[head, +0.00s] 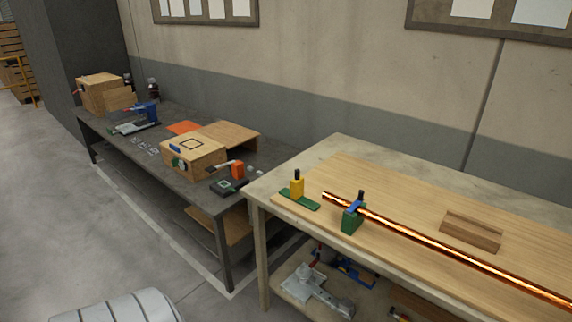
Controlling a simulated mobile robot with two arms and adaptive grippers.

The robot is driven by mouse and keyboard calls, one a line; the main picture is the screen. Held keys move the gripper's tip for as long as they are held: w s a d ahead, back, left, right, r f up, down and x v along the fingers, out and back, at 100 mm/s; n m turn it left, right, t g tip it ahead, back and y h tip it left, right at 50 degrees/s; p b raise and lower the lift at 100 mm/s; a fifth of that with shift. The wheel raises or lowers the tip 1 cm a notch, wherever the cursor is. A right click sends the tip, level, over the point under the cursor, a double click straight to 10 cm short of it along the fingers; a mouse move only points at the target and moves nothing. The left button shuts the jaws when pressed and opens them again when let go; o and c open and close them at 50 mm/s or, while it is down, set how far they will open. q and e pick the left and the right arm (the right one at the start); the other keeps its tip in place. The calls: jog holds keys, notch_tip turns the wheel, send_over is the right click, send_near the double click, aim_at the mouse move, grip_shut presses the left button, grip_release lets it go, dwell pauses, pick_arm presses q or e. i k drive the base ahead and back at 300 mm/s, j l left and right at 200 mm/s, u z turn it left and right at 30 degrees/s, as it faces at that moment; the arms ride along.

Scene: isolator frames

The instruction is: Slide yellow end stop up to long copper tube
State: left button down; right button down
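The yellow end stop (297,188) is a small block with a black knob on top. It stands on a green base strip (300,200) at the left end of the light wooden bench. The long copper tube (450,243) runs from near the stop to the lower right, out of the picture. Its left end lies to the right of the stop, with a visible gap between them. A green support (351,220) with a blue clamp (355,207) and a black knob holds the tube near that end. Neither gripper is in view.
A wooden block (471,231) lies behind the tube on the bench (345,147). A dark table (215,200) to the left carries boxes and tools. Metal parts (318,290) sit on the shelf below the bench. The floor (80,230) at left is open.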

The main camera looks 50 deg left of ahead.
aim_at(297, 184)
jog(key=u, duration=1.5)
